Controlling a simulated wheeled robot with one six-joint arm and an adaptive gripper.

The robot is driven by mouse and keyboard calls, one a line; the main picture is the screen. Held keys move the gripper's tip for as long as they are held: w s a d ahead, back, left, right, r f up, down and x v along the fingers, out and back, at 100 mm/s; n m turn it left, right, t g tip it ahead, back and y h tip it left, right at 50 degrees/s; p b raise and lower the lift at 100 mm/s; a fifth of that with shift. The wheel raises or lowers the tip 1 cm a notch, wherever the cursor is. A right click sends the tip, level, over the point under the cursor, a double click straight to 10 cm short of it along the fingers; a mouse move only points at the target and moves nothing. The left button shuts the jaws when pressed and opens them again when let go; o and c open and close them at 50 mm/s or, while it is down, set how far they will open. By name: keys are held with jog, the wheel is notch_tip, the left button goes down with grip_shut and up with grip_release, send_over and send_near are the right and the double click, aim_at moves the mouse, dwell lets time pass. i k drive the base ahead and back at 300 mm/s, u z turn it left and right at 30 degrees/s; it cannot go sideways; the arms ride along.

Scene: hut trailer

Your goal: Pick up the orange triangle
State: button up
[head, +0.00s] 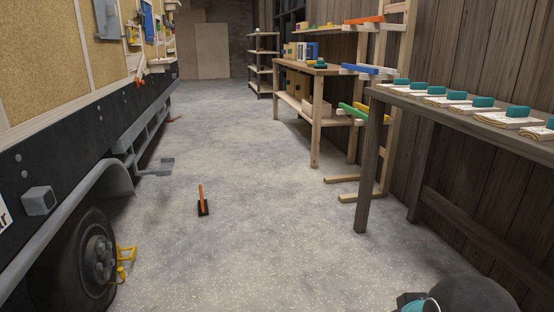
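A narrow upright orange thing on a dark base (203,201) stands on the floor, left of the picture's middle. It looks like the orange triangle seen nearly edge-on; its three-sided outline does not show from here. The floor around it is bare and nothing touches it. My gripper is not in view. Only dark, rounded parts with a teal cap show at the bottom right corner, and they seem to be my own arm, well apart from the orange thing.
A trailer with a wheel (88,262) lines the left, with a yellow chock-like frame (125,262) beside the wheel. A dark table (372,150) with teal-topped items, a workbench (316,115) and a lumber rack (386,140) line the right. The grey floor (260,170) between is clear.

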aim_at(203, 205)
jog(key=z, duration=0.05)
jog(key=i, duration=1.9)
jog(key=u, duration=0.45)
jog(key=i, duration=1.85)
jog(key=u, duration=1.45)
jog(key=i, duration=1.2)
jog(key=u, duration=0.45)
